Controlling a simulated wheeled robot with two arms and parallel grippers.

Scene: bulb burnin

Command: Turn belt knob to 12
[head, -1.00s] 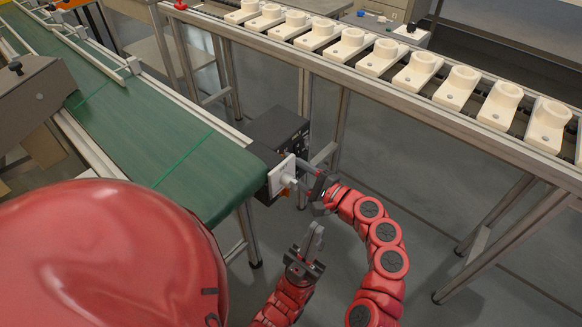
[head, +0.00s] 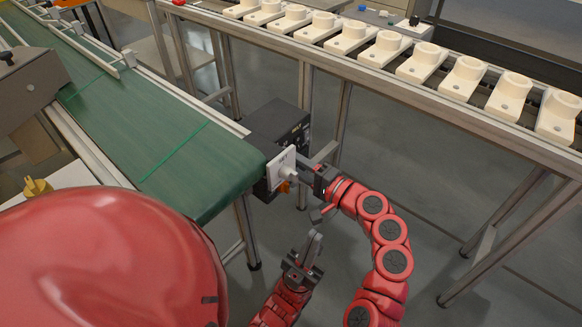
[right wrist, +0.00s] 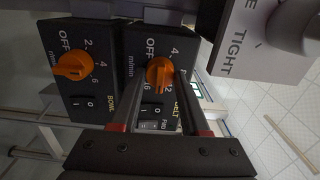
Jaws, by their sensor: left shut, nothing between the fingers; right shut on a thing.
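The fingers partly cover the scale, and I cannot tell exactly which mark the knob points at. In the head view my right gripper (head: 312,172) reaches the dark control box (head: 278,132) at the belt's end. My left gripper (head: 314,242) is shut and empty, below the right one and apart from the box.
The bowl panel (right wrist: 75,65) with a similar orange knob (right wrist: 72,66) sits beside the belt panel. A white plate marked TIGHT (right wrist: 240,40) is close to my right fingers. The green conveyor (head: 150,140) lies left; a rail with white parts (head: 420,62) runs behind.

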